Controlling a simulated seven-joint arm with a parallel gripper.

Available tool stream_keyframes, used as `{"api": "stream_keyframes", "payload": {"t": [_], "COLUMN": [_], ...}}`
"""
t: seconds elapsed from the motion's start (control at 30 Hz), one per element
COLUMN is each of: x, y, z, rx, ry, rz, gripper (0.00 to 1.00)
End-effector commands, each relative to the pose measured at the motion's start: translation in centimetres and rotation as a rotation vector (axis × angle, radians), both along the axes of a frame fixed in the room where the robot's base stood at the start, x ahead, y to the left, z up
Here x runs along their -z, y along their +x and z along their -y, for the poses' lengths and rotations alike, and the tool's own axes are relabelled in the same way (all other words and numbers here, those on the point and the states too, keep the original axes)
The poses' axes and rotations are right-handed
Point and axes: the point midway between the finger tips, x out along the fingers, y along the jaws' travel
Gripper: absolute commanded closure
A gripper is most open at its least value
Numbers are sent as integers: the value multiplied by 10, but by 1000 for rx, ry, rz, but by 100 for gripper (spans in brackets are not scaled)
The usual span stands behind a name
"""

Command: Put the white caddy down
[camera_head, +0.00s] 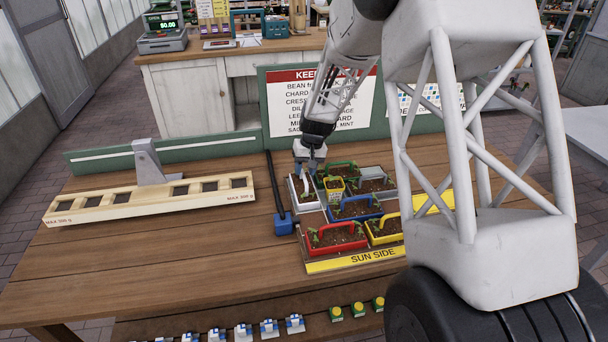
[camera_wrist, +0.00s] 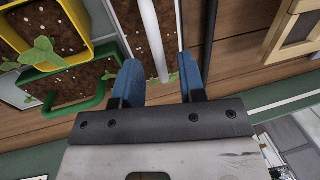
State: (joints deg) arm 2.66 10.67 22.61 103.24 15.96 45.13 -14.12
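The white caddy (camera_head: 293,191) holds dark soil and stands at the back left of the group of planters on the table. It looks upright and seems to rest on the surface. My gripper (camera_head: 309,172) is directly above it, pointing down. In the wrist view, the caddy's white handle (camera_wrist: 148,32) runs between my two blue fingers (camera_wrist: 163,75). A gap shows on each side of the handle, so the fingers look open around it. Part of the caddy is hidden behind my gripper in the head view.
A blue block on a dark rod (camera_head: 283,223) lies just left. A wooden rack (camera_head: 150,199) is further left, with bare table between.

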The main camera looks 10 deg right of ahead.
Motion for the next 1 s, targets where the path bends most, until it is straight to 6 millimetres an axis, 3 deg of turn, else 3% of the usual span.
{"api": "stream_keyframes", "payload": {"t": [0.5,0.7,1.0], "x": [-76,-89,-91], "y": [0,0,0], "z": [16,18,18], "rx": [0,0,0], "ry": [0,0,0], "rz": [1,0,0], "gripper": [63,63,63]}}
